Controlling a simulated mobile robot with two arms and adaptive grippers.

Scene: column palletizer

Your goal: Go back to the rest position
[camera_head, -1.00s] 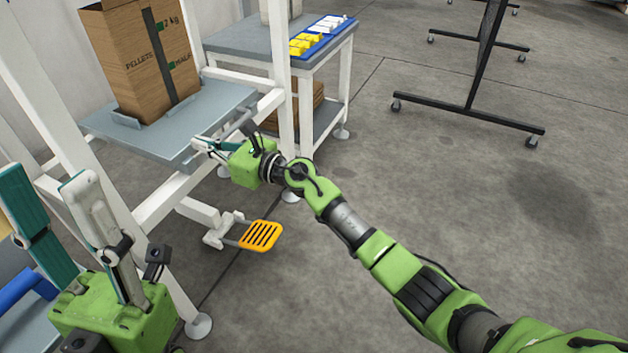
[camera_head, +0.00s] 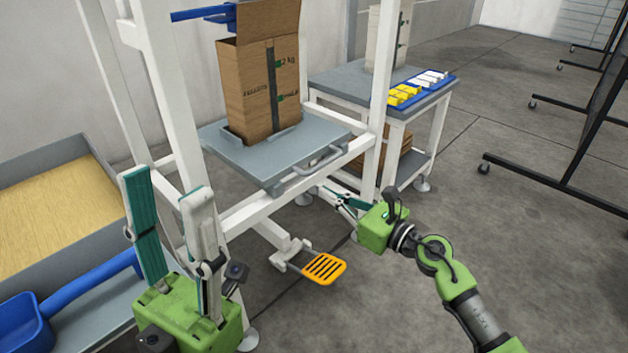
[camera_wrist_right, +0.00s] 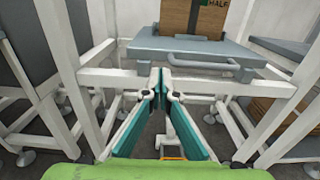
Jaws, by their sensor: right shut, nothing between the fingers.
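My left gripper (camera_head: 166,186) is open and empty at the lower left of the head view, its two fingers pointing up and apart. My right gripper (camera_head: 328,196) is shut and empty, just below and in front of the grey platform with the handle (camera_head: 318,161). In the right wrist view its fingertips (camera_wrist_right: 161,76) meet in front of the platform, with nothing between them. The handle (camera_wrist_right: 203,60) is ahead of the tips, apart from them as far as I can tell.
A cardboard pellets box (camera_head: 262,85) stands on the grey platform (camera_head: 225,135) in a white frame (camera_head: 165,90). An orange pedal (camera_head: 324,269) sits low below it. A side table (camera_head: 350,82) bears a blue tray (camera_head: 420,92). A bin of pellets (camera_head: 30,160) with a blue scoop (camera_head: 25,320) is left.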

